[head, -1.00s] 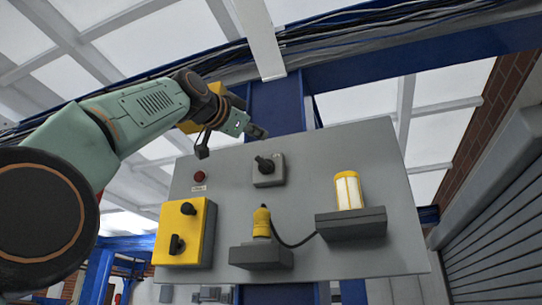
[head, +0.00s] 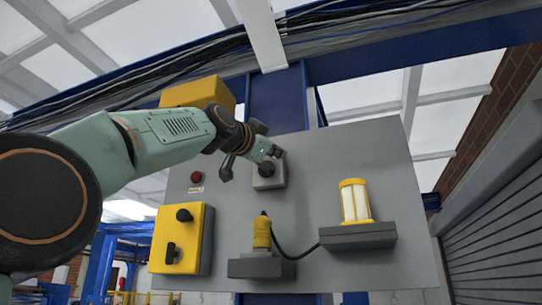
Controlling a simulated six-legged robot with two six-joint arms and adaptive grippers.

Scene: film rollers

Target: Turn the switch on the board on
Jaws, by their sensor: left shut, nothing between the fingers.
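A grey board (head: 345,155) faces me, tilted in the picture. Near its upper middle is a small grey switch box (head: 268,183) with a black rotary knob (head: 266,169). My left gripper (head: 277,153) is shut and empty, with its tip at the upper edge of this switch, just above the knob. The gripper partly covers the box's top, and I cannot tell whether it touches the knob. The knob's exact angle is hard to read. My right gripper is not in view.
A yellow box (head: 194,240) with two black knobs sits lower left on the board, below a red button (head: 196,177). A yellow plug (head: 262,232) with a black cable and a yellow caged lamp (head: 354,201) stand on grey mounts. The board's upper right is clear.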

